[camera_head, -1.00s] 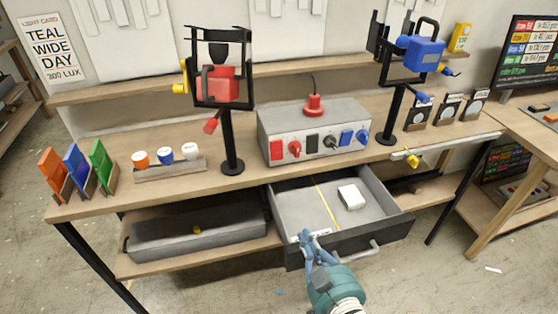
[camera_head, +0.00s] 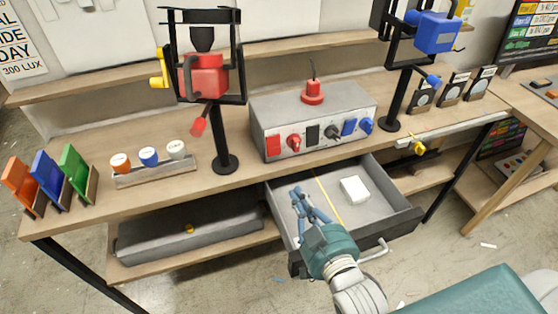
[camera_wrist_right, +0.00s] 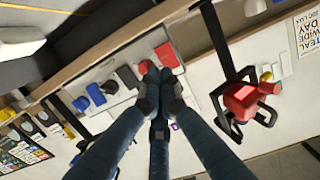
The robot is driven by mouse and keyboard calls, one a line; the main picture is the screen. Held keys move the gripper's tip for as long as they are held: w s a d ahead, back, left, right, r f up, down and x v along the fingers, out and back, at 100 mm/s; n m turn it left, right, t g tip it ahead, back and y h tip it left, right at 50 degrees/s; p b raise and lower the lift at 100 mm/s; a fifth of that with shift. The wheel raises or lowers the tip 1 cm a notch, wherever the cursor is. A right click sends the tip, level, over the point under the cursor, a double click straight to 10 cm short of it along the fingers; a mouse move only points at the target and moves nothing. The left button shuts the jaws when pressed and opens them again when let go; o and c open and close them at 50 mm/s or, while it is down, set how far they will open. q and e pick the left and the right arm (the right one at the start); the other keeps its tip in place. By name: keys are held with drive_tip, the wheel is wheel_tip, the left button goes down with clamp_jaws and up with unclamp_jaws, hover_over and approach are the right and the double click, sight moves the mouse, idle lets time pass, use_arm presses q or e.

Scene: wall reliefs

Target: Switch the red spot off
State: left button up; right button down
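The red spot (camera_head: 205,78) hangs in a black yoke on the left stand; it also shows in the right wrist view (camera_wrist_right: 245,102). Whether it is lit is unclear. The grey control box (camera_head: 345,100) has a red switch (camera_head: 273,146) and red knob (camera_head: 293,142) at its left end, then black and blue ones. A red button (camera_head: 313,93) sits on top. My right gripper (camera_head: 300,198) is over the drawer's left part, below and apart from the box. In the wrist view its fingertips (camera_wrist_right: 157,76) are together, empty, partly hiding the red knob. My left gripper is not in view.
An open drawer (camera_head: 380,203) holding a white block (camera_head: 354,190) juts out below the box. A blue spot (camera_head: 433,32) stands to the right. Coloured cards (camera_head: 76,168) and a rack of cups (camera_head: 150,176) are at left. Bench space before the box is clear.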

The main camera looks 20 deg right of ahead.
drive_tip(key=p, duration=0.2)
approach(275, 156)
drive_tip(key=w, duration=0.4)
drive_tip(key=w+f+p, duration=0.1)
drive_tip(key=w, duration=0.1)
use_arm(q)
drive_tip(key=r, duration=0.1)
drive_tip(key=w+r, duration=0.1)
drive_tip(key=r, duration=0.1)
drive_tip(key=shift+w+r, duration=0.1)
use_arm(e)
drive_tip(key=shift+w, duration=0.45)
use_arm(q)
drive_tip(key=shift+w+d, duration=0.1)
use_arm(e)
drive_tip(key=s+r, duration=0.1)
drive_tip(key=s, duration=1)
drive_tip(key=shift+d+r, duration=0.15)
drive_tip(key=shift+r, duration=0.05)
drive_tip(key=shift+f, duration=0.1)
